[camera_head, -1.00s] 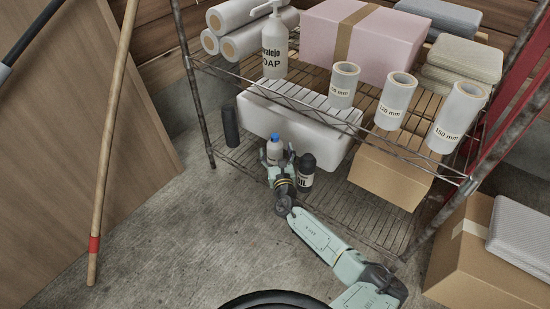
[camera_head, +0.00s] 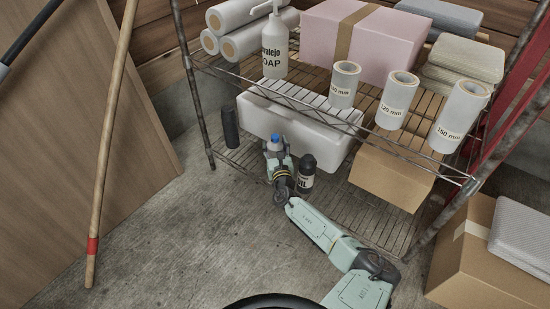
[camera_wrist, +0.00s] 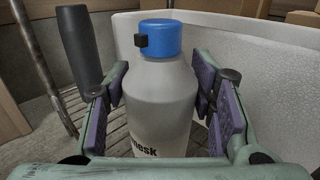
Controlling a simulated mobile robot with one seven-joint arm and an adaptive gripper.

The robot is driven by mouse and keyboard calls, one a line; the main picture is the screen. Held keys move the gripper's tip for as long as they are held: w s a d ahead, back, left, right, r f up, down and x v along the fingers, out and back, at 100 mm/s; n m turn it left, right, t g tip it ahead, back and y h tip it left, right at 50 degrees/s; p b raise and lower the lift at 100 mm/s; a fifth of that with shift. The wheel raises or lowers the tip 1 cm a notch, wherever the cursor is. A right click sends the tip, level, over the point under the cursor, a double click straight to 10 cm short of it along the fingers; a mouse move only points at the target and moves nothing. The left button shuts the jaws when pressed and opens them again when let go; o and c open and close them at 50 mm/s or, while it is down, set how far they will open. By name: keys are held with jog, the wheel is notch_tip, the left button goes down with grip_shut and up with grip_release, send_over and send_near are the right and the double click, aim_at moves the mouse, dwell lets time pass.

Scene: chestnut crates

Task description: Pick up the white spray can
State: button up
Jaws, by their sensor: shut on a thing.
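The white spray can (camera_wrist: 160,95) has a blue cap and dark lettering low on its body. It stands upright on the lower wire shelf; its blue cap (camera_head: 274,141) shows in the head view above my gripper. My gripper (camera_head: 278,158) is shut on the can, with the purple finger pads on either side of its body in the wrist view (camera_wrist: 162,112). The can's lower part is hidden by my gripper in the head view.
A black bottle (camera_head: 306,174) stands just right of my gripper. A dark cylinder (camera_head: 230,127) stands to the left. A white bin (camera_head: 318,138) is close behind the can. The upper wire shelf (camera_head: 215,68) overhangs, holding a soap bottle (camera_head: 275,50) and several rolls.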

grip_shut()
dwell(0.3)
jog(key=shift+r, duration=0.1)
